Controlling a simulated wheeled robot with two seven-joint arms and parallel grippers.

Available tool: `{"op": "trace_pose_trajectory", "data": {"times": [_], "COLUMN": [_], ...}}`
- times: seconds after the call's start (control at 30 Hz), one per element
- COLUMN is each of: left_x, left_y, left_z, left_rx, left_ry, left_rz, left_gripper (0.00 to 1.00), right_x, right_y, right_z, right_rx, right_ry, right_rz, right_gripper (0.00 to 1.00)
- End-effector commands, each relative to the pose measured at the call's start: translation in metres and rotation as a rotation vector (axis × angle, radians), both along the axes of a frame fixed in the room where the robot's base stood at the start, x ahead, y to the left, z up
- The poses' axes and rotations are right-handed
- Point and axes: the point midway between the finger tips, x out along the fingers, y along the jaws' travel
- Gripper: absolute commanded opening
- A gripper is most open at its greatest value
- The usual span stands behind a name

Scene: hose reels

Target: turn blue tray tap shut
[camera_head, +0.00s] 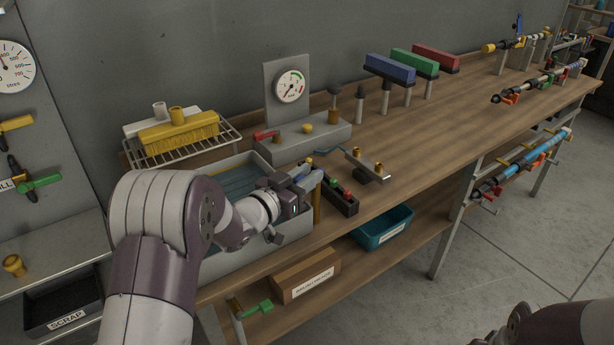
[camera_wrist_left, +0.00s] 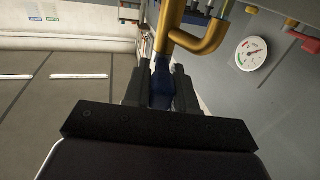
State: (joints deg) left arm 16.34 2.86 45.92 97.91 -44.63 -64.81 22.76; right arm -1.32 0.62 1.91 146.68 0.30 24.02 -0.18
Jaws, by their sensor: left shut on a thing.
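My left gripper (camera_head: 303,181) is at the right end of the grey tray (camera_head: 290,252), which has a blue inside. In the left wrist view, my left gripper (camera_wrist_left: 161,88) is shut on the blue tap handle (camera_wrist_left: 161,100), with one dark finger on each side. A brass pipe (camera_wrist_left: 172,30) with a bent branch rises just beyond the fingers. In the head view the fingers and wrist hide most of the tap. Only part of my right arm shows at the lower right; its gripper is not seen.
A gauge block (camera_head: 300,138) stands behind the tray, and a rack with brushes (camera_head: 178,133) stands at its back left. A narrow dark box (camera_head: 340,196) lies close to the right of my left gripper. A teal bin (camera_head: 383,228) is on the lower shelf. The middle bench top is mostly clear.

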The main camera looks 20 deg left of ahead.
Motion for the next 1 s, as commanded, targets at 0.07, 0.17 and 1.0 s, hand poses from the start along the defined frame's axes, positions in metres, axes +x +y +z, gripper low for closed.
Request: {"op": "trace_pose_trajectory", "data": {"times": [0.07,0.17,1.0], "left_x": [0.001,0.001,-0.029], "left_y": [0.001,0.001,0.014], "left_z": [0.002,0.002,0.001], "left_rx": [0.001,0.0,0.0], "left_ry": [-0.006,-0.007,-0.002], "left_rz": [-0.003,-0.005,0.0], "left_gripper": [0.0,0.0,0.47], "right_x": [0.0,0.0,0.0], "right_y": [0.0,0.0,0.0], "right_z": [0.0,0.0,-0.001], "right_rx": [0.0,0.0,0.0], "right_ry": [0.0,0.0,0.0], "right_rz": [0.0,0.0,0.0], "right_gripper": [0.0,0.0,0.0]}}
